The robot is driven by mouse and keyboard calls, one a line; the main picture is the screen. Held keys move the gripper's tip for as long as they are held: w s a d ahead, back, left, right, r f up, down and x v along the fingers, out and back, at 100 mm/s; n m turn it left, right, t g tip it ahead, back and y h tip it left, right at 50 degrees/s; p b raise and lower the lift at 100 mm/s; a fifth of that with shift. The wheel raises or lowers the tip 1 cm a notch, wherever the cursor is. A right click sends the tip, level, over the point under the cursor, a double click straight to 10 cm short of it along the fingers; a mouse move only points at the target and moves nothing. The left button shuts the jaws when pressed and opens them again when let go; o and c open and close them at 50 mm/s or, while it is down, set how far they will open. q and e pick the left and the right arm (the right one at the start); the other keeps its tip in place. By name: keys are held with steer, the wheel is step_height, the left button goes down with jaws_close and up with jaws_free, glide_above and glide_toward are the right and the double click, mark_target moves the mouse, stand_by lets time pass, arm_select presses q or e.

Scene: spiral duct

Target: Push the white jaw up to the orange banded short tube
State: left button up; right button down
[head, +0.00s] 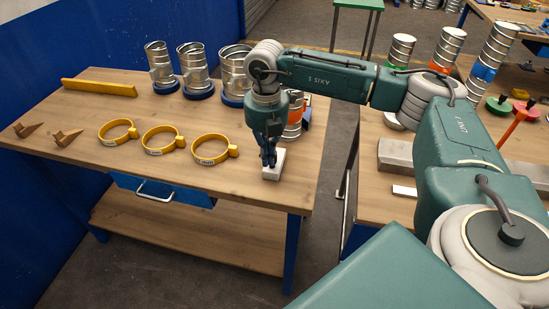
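The white jaw (274,167), a small pale block, lies on the wooden bench near its right front part. My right gripper (268,160) points down at it from above. Its fingers look closed together, with the tips at the block's left side; I cannot tell whether they touch it. The orange banded short tube (293,122) stands just behind the jaw, partly hidden by my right gripper and wrist. A dark blue piece shows beside the tube. The gap between jaw and tube is partly covered. My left gripper is not in view.
Three yellow clamp rings (163,141) lie left of the jaw. Three metal tubes on blue bases (196,92) stand at the back, beside a yellow bar (98,87). Brown wedges (67,137) lie far left. A second bench (385,207) with more tubes is to the right, across a gap.

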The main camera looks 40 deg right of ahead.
steer(key=shift+f+b, duration=1.7)
steer(key=shift+f, duration=0.6)
steer(key=shift+w+d+r+b, duration=0.1)
steer(key=shift+w+d+b, duration=0.05)
steer(key=shift+w+d, duration=1)
steer(key=shift+w+d+f+b, duration=0.1)
steer(key=shift+w+d+b, duration=0.1)
steer(key=shift+w+d, duration=1)
steer(key=shift+w+d+r+b, duration=0.15)
steer(key=shift+w+d, duration=0.7)
steer(key=shift+d, duration=0.6)
